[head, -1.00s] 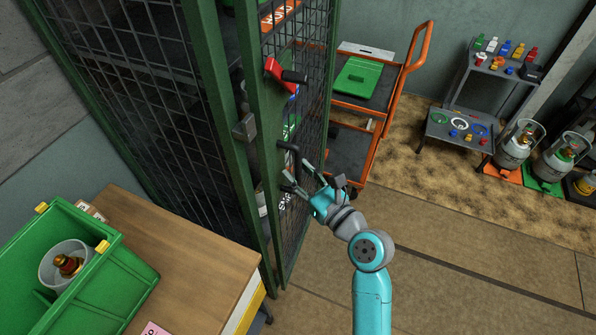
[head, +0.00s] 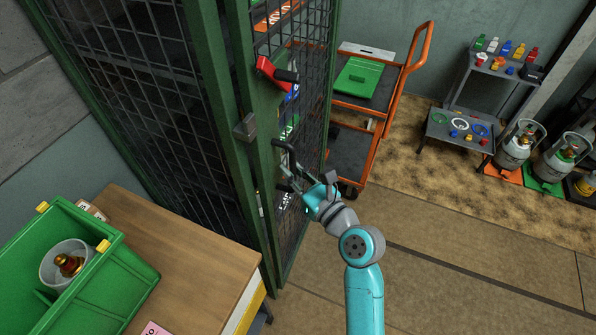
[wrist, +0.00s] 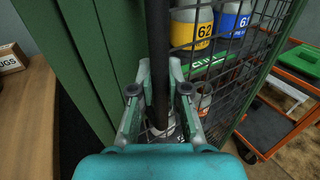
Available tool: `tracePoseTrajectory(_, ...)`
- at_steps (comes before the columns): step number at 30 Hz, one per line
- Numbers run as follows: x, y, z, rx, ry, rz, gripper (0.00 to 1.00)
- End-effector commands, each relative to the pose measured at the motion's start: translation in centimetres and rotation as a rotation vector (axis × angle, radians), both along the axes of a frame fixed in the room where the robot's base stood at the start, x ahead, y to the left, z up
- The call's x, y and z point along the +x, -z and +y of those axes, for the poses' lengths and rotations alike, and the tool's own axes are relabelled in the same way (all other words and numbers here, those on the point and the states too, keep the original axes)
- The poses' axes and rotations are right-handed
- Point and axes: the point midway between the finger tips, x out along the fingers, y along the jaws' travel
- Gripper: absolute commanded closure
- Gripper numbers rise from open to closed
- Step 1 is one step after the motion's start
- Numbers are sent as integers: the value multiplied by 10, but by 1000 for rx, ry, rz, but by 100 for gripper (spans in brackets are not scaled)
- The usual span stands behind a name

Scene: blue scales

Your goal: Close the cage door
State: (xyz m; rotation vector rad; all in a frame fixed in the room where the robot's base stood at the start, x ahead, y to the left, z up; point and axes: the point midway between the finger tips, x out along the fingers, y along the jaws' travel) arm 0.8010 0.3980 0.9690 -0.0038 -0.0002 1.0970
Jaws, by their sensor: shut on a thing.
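The cage door (head: 248,90) is a green frame with dark mesh, swung slightly out from the green cage post (head: 207,85). It carries a red latch with a black lever (head: 268,70) and a black bar handle (head: 282,147). A grey metal lock piece (head: 245,127) sits near the door's edge. My gripper (head: 290,176) is shut on the handle. In the wrist view the gripper (wrist: 159,100) has a finger on each side of the upright black handle (wrist: 159,45). The door's exact gap to the post is hard to judge.
A wooden table (head: 190,245) with a green bin (head: 125,285) stands at left, close to the cage. An orange cart (head: 388,105) stands behind the door. A grey shelf stand (head: 455,125) and gas cylinders (head: 517,145) are at right. Floor at right front is clear.

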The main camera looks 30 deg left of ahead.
Motion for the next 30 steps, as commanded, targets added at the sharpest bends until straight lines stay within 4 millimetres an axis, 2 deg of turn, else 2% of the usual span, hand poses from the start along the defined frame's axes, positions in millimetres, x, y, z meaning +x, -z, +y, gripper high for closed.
tracePoseTrajectory(3,-3,-1,19,0,-2,-2,100)
tracePoseTrajectory(6,-5,0,31,1,-1,-3,100)
tracePoseTrajectory(15,-6,-1,34,2,-3,-3,100)
tracePoseTrajectory(16,-6,-1,34,2,-3,-3,77)
tracePoseTrajectory(18,-6,-1,34,1,-4,-3,60)
tracePoseTrajectory(30,-7,0,29,0,0,-1,59)
